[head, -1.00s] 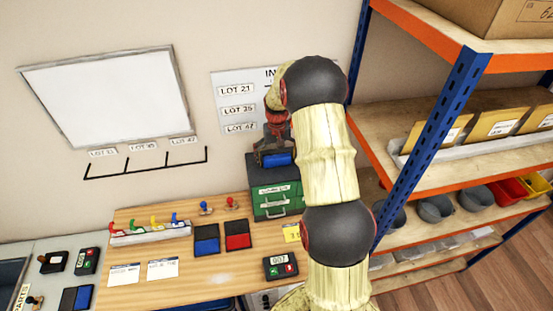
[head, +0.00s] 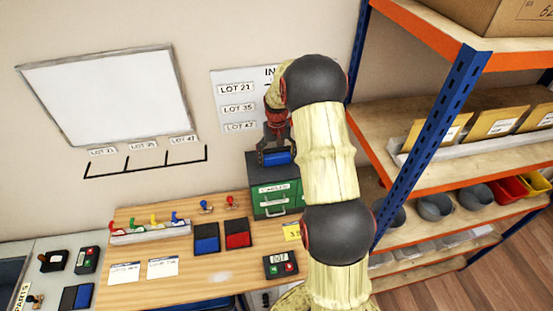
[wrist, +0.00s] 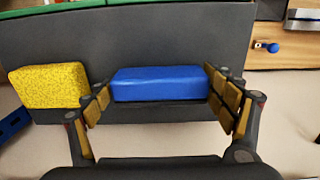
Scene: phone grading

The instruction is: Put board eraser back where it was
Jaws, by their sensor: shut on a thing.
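The blue board eraser (head: 279,158) is between the fingers of my gripper (head: 275,156), at the dark top of the green drawer cabinet (head: 272,200). In the wrist view the eraser (wrist: 160,84) lies level across the jaws, and my gripper (wrist: 163,98) is shut on it from both sides. I cannot tell whether its underside touches the cabinet top (wrist: 180,40). A yellow sponge-like block (wrist: 48,86) sits just left of the jaws in the wrist view.
A whiteboard (head: 105,95) and a sign with lot labels (head: 238,90) hang on the wall behind. The wooden bench (head: 200,271) holds blue and red pads, stamps and cards to the left. A blue and orange shelf rack (head: 440,120) stands close on the right.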

